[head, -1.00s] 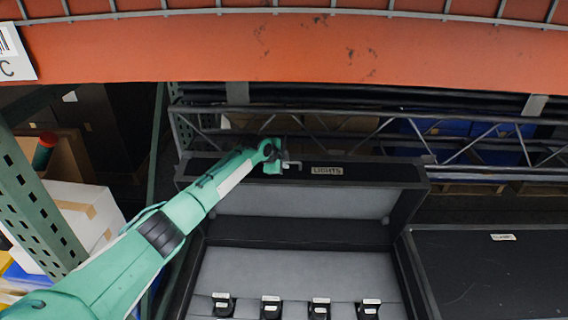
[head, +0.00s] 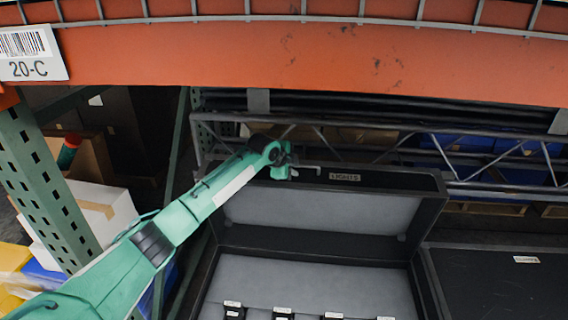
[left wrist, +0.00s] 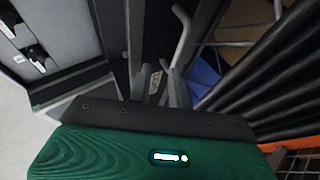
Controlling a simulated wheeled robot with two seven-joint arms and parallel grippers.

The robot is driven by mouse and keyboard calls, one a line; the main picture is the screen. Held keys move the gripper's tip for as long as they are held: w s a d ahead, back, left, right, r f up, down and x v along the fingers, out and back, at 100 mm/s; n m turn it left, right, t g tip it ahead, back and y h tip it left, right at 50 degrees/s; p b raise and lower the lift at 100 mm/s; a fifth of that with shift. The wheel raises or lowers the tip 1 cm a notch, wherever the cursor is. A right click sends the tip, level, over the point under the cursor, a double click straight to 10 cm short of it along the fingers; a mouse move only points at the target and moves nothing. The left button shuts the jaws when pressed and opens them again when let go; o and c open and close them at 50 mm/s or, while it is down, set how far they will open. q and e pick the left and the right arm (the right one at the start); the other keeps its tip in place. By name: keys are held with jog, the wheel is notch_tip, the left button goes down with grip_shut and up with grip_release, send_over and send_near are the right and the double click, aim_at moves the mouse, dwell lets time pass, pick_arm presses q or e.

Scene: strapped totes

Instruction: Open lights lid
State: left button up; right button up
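The lights lid (head: 408,195), black with a grey lined inside, stands raised at the back of its tote. The small LIGHTS label (head: 345,177) is on its top edge. The open lights tote (head: 226,275) shows a grey lining and several small dark buckles with white tags. My left gripper (head: 300,172) is at the lid's top edge, left of the label. My right gripper is out of view.
A closed black tote (head: 500,285) stands at the right. An orange rack beam (head: 300,60) crosses above, and a green perforated upright (head: 45,190) stands at the left. A grey truss (head: 500,160) runs behind the lid. White cartons (head: 85,205) sit at the left.

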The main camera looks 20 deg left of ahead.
pick_arm(q)
jog(key=b+v, duration=0.1)
jog(key=v, duration=0.6)
dwell(0.3)
